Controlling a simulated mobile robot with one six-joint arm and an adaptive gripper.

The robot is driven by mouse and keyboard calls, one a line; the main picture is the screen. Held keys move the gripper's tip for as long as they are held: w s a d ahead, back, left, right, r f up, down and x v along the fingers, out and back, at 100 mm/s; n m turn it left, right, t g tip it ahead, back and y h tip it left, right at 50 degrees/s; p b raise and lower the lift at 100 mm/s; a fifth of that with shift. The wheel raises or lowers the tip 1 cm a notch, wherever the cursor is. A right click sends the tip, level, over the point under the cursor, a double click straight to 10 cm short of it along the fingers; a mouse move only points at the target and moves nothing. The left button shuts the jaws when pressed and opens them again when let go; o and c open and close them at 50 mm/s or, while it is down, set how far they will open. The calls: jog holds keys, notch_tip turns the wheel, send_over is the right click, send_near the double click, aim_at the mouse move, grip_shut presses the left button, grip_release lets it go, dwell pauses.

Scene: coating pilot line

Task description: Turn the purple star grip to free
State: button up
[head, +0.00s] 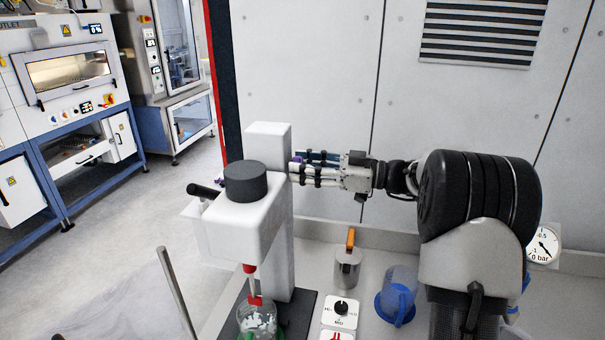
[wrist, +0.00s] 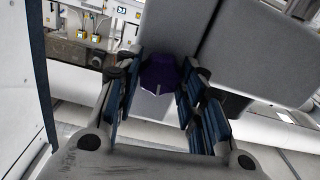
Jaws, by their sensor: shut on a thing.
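The purple star grip (wrist: 159,78) sits on the grey-white body of the stirrer (wrist: 180,30) in the wrist view, with a pale line on its face. My gripper (wrist: 158,88) has its blue-padded fingers on both sides of the grip and is shut on it. In the head view my gripper (head: 305,170) reaches from the right to the back of the white stirrer (head: 245,225). Only small purple bits (head: 297,159) of the grip show there; the column and fingers hide the rest. I cannot read any free or locked marking.
Below the stirrer head stands a beaker (head: 257,320) with white contents. On the bench are a metal pot with an orange handle (head: 348,262), a blue-based clear jug (head: 397,297) and a white knob panel (head: 341,311). A wall is close behind my arm.

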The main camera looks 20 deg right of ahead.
jog(key=shift+f+n+b, duration=0.2)
jog(key=shift+n+b, duration=2.5)
jog(key=shift+b, duration=4.3)
jog(key=shift+r+n+b, duration=0.15)
jog(key=shift+n+b, duration=0.5)
jog(key=shift+n, duration=1.15)
jog(key=o, duration=1.3)
jog(key=v, duration=0.6)
